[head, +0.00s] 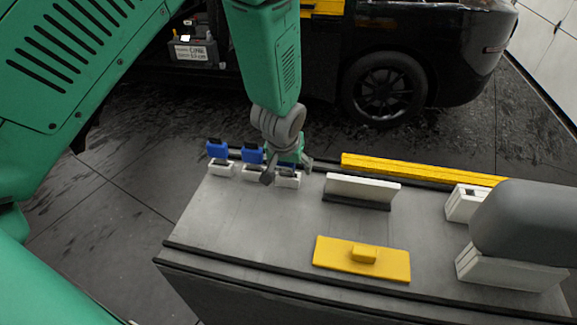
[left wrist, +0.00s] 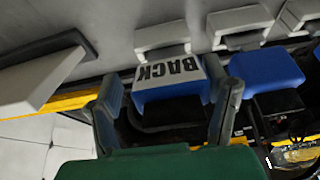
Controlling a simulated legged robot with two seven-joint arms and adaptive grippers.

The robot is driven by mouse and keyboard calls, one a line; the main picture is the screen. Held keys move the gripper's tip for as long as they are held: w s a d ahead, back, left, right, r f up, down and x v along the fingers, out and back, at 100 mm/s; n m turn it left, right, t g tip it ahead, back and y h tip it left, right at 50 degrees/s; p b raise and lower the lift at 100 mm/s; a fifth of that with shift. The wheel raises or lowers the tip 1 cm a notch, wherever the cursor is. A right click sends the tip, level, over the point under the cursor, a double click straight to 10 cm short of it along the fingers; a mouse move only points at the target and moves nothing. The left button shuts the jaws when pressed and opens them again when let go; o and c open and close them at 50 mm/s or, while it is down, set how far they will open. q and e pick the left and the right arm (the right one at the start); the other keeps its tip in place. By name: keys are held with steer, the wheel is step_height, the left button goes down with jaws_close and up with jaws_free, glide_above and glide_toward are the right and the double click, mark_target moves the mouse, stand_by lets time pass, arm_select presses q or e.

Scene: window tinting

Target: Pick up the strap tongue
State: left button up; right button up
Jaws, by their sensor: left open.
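Several blue tabs with dark ends sit at white holders in a row on the bench. I take the one marked BACK (left wrist: 172,78) as the strap tongue; its top face is white with black letters and its side is blue. My left gripper (head: 288,170) is open at the right end of the row, over the third white holder (head: 288,180). In the left wrist view, its two dark fingers (left wrist: 168,92) stand on either side of the BACK piece. Whether they touch it is unclear. In the head view the gripper hides most of this piece. My right gripper is not seen.
Two other blue tabs (head: 217,149) (head: 252,153) stand close on the left. A white upright plate (head: 362,187) is just right of the gripper. A yellow bar (head: 420,169) lines the far edge. A yellow handled plate (head: 335,257) lies in front. A black car (head: 440,40) stands behind.

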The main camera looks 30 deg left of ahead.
arm_select(q)
steer(key=shift+w+f, duration=0.15)
steer(key=shift+a, duration=0.5)
steer(key=shift+a+f, duration=0.1)
steer(key=shift+a, duration=0.2)
steer(key=c, duration=1.3)
steer(key=shift+d, duration=0.45)
steer(key=shift+r, duration=0.55)
step_height(320, 180, up, 8)
steer(key=shift+a+f, duration=0.1)
steer(key=shift+a, duration=0.05)
steer(key=shift+r, duration=0.35)
steer(key=f+g+p, duration=0.1)
steer(key=f+p, duration=0.1)
steer(key=f, duration=0.1)
steer(key=w+f+g+p, duration=0.1)
steer(key=f+g+p, duration=0.1)
steer(key=f, duration=0.2)
steer(key=w+f+g+p, duration=0.1)
steer(key=f, duration=0.3)
steer(key=shift+a+p, duration=0.1)
steer(key=shift+p, duration=0.3)
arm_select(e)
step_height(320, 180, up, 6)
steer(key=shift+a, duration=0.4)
